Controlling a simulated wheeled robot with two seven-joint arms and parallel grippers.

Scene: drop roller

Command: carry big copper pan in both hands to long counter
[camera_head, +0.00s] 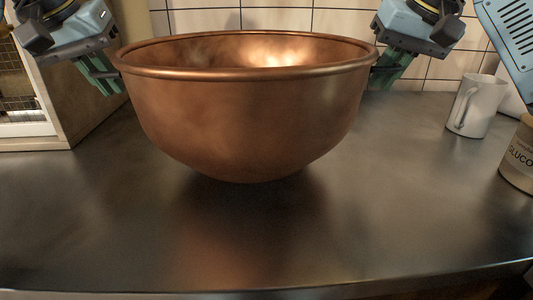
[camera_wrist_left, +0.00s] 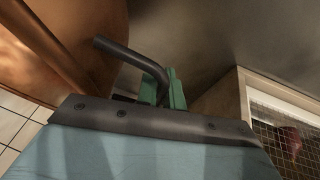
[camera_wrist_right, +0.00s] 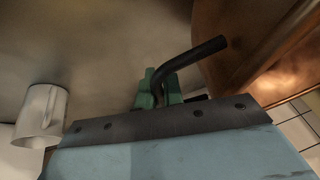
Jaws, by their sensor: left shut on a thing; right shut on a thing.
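The big copper pan (camera_head: 245,115) is a deep, round, upright bowl over the dark metal counter (camera_head: 110,220) in the head view. I cannot tell for sure whether its base touches the counter. My left gripper (camera_head: 103,80) is at the pan's left rim, shut on a dark bent handle (camera_wrist_left: 135,58), which shows in the left wrist view. My right gripper (camera_head: 382,72) is at the right rim, shut on the other dark handle (camera_wrist_right: 190,58), seen in the right wrist view. The pan's far side is hidden.
A white mug (camera_head: 476,105) stands right of the pan, with a labelled jar (camera_head: 520,155) nearer the right edge. A wooden-sided cabinet (camera_head: 85,95) with a mesh front stands at left. A tiled wall (camera_head: 335,22) is behind. The counter's front is clear.

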